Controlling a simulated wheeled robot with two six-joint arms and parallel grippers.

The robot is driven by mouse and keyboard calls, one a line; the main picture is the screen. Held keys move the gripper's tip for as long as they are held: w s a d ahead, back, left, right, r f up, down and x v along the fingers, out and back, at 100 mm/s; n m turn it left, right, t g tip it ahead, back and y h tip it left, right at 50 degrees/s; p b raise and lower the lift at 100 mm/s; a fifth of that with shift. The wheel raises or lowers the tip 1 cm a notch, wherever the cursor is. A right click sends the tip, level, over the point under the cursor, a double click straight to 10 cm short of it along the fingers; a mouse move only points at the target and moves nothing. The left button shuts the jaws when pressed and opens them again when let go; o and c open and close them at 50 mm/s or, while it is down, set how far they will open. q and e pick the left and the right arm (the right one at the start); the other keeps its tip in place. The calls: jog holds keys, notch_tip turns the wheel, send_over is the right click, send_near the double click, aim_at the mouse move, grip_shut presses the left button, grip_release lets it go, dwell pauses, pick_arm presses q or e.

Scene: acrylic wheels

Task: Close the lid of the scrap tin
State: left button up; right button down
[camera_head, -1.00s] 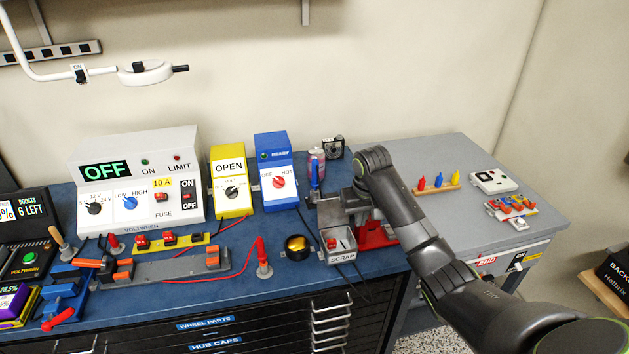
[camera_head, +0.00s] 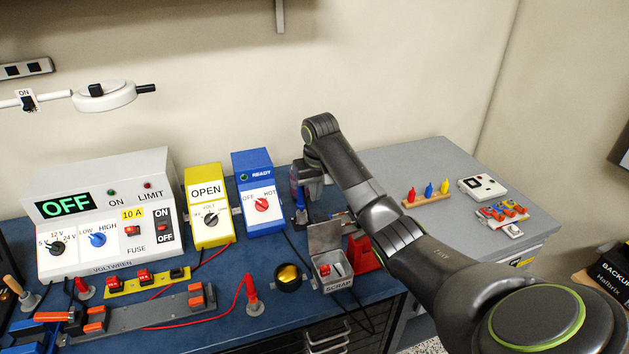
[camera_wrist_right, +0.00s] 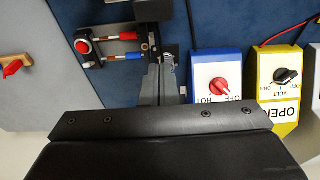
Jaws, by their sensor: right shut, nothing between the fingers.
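The scrap tin (camera_head: 338,285) is a small grey box labelled SCRAP near the front of the blue bench, with red and dark bits inside. Its lid (camera_head: 324,238) stands open, roughly upright at the tin's back edge. My right gripper (camera_head: 309,184) is behind and above the lid, apart from it, beside the blue HOT unit; its fingertips are mostly hidden in the head view. In the right wrist view the narrow grey fingers (camera_wrist_right: 158,84) point over the bench, shut with nothing held. I cannot pick out the tin surely there. My left gripper is not in view.
The blue HOT unit (camera_head: 255,190) and yellow OPEN unit (camera_head: 208,212) stand left of the gripper. A red stand (camera_head: 362,252) is just right of the tin, and a round dark pot with a yellow top (camera_head: 289,277) is to its left. The grey side table (camera_head: 400,165) is partly clear.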

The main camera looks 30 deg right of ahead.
aim_at(323, 234)
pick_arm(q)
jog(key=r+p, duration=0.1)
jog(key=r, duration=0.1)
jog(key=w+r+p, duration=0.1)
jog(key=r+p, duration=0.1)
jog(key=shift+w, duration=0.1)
pick_arm(e)
jog(key=s+f, duration=0.1)
jog(key=f, duration=0.1)
jog(key=s+f, duration=0.1)
jog(key=shift+s+a+f, duration=0.35)
jog(key=shift+a+f, duration=0.05)
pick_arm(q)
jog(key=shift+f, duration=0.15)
